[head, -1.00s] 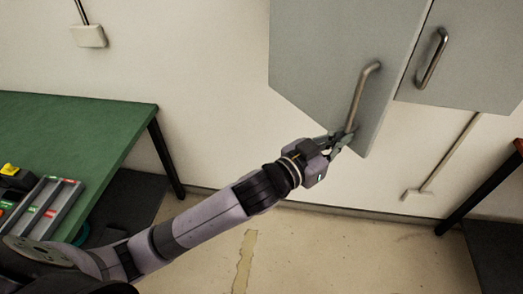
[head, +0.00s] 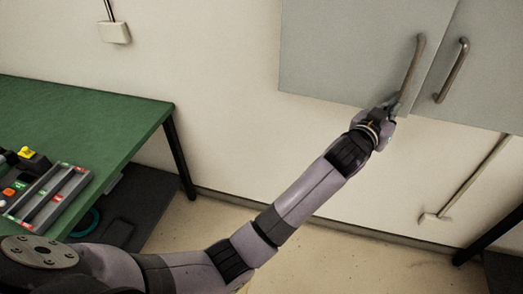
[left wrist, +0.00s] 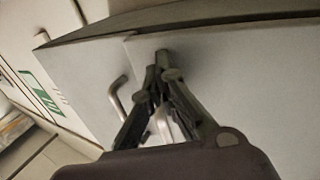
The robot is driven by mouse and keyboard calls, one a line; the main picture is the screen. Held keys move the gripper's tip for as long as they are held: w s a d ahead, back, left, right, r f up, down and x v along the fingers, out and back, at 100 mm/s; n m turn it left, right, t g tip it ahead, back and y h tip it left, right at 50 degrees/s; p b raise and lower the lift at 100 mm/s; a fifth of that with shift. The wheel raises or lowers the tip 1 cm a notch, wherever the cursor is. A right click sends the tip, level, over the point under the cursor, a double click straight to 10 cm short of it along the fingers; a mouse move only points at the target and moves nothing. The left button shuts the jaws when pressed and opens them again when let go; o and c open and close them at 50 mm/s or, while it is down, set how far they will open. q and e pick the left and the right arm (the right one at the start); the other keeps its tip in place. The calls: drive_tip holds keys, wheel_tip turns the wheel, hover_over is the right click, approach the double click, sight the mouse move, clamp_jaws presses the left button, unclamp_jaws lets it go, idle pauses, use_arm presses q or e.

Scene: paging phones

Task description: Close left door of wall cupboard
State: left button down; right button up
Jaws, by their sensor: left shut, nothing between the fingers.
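The grey wall cupboard's left door (head: 340,50) hangs almost flush with the right door (head: 485,75); I cannot tell whether a small gap remains. Its bar handle (head: 415,65) is upright near the inner edge. My left gripper (head: 396,102) is at the lower end of this handle, by the door's bottom corner. In the left wrist view its fingers (left wrist: 162,62) come together against the grey door front, with nothing between the tips. A handle (left wrist: 164,122) shows partly behind the fingers, and another handle (left wrist: 118,94) is to their left. My right gripper is out of view.
A green table (head: 90,125) with a tray (head: 55,195) of small parts stands at the left. A dark table leg (head: 490,238) is at the lower right. A wall box (head: 114,32) is at upper left. The floor below the cupboard is clear.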

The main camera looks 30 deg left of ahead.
use_arm(q)
drive_tip(key=shift+w+a+r, duration=0.1)
drive_tip(key=shift+w+r, duration=0.1)
drive_tip(key=shift+w, duration=0.4)
drive_tip(key=shift+w+r, duration=0.15)
drive_tip(key=shift+w, duration=0.45)
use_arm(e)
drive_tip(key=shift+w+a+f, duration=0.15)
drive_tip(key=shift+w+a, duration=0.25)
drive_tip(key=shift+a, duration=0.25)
